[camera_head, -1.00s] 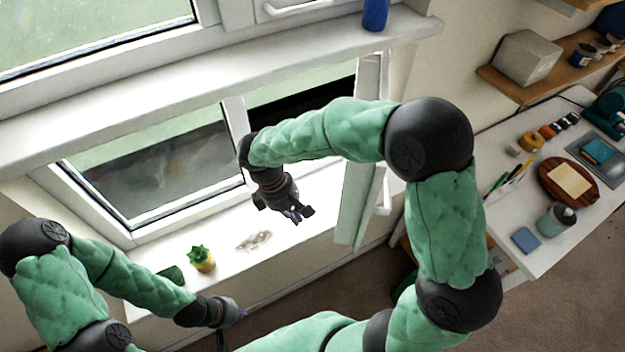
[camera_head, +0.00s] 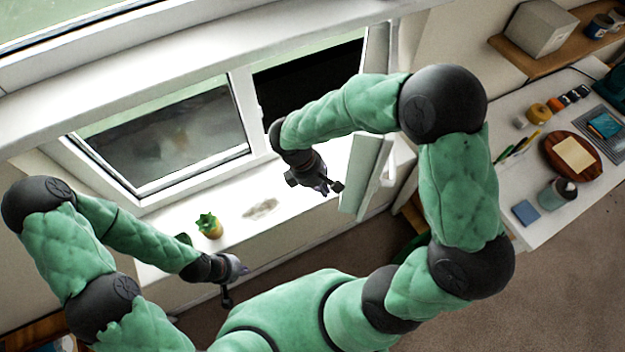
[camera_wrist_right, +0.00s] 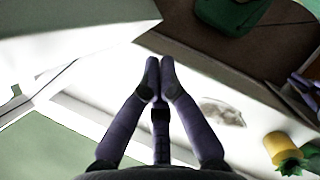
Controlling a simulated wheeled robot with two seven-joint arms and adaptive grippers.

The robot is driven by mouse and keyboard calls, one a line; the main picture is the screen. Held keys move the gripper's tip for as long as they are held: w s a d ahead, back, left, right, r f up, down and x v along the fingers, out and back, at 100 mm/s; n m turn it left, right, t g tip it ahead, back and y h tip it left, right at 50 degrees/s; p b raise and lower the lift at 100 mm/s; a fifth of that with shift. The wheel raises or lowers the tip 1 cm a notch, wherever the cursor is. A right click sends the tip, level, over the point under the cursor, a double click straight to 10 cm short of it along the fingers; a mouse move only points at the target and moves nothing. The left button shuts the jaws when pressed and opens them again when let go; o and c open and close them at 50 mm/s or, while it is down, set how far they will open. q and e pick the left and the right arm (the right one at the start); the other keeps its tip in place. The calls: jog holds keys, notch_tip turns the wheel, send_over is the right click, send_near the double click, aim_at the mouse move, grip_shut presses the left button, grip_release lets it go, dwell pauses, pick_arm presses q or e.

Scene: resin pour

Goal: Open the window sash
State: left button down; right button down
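The white window sash (camera_head: 366,172) stands swung inward at the right side of the window, its edge towards the head camera, with a dark opening (camera_head: 305,88) beside it. A pale handle shows on its right side. My right gripper (camera_head: 331,188) is just left of the sash, above the sill, apparently not touching it. In the right wrist view its fingertips (camera_wrist_right: 160,75) are together with nothing between them; a white panel (camera_wrist_right: 80,25), probably the sash, lies ahead to the left. My left gripper (camera_head: 235,285) has its fingers spread and is empty, in front of the sill.
A potted plant in a yellow pot (camera_head: 209,226) and a pale flat piece (camera_head: 261,209) lie on the white sill (camera_head: 180,222). A fixed pane (camera_head: 170,140) is at left. A desk (camera_head: 560,210) with a wooden board and cup stands at right.

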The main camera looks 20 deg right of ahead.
aim_at(361, 204)
jog(key=shift+s+d, duration=0.6)
jog(key=shift+d, duration=0.2)
jog(key=s+d+n, duration=0.1)
jog(key=s+d, duration=0.1)
jog(key=d, duration=0.1)
jog(key=s+d+n, duration=0.1)
jog(key=s+d, duration=0.1)
jog(key=s, duration=0.1)
jog(key=shift+s+d+t, duration=0.2)
jog(key=shift+d+t, duration=0.1)
jog(key=shift+d, duration=0.1)
jog(key=shift+w+a, duration=0.1)
